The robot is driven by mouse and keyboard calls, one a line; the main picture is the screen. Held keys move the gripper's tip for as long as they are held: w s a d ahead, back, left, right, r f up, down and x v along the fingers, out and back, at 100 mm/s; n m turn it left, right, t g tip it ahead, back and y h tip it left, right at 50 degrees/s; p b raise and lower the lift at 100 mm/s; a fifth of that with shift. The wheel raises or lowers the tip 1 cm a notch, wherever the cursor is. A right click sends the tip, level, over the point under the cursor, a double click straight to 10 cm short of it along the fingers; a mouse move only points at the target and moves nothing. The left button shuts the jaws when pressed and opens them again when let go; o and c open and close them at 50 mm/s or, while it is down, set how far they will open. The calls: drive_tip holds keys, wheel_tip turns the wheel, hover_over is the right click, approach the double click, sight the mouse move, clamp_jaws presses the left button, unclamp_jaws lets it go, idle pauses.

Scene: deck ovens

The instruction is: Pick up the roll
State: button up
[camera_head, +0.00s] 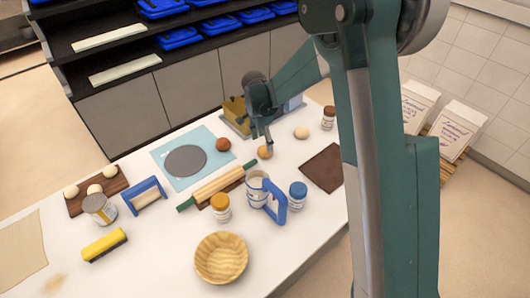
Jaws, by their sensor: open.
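Several small round pieces that look like rolls or dough lie on the white table (170,268). A golden-tan one (265,153) lies just below my gripper (263,142). A darker brown one (223,144) is to its left, and a pale one (301,132) is to its right. Which one is the roll is not certain. My gripper points down, open, close above the tan one. Contact cannot be told at this size.
A rolling pin (215,187), a measuring jug (257,190) with blue handle and jars (221,207) stand in front. A blue-grey mat (165,168) with a grey disc is left. A brown board (323,168) and box (236,112) are near. A wooden bowl (221,258) is at the front.

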sight(264, 148)
drive_tip(key=shift+f, duration=0.45)
drive_tip(key=shift+f, duration=0.15)
drive_tip(key=shift+w+d+f, duration=0.1)
drive_tip(key=shift+f, duration=1.15)
drive_tip(key=shift+w+d+f, duration=0.1)
drive_tip(key=shift+f, duration=1.1)
drive_tip(key=c, duration=0.9)
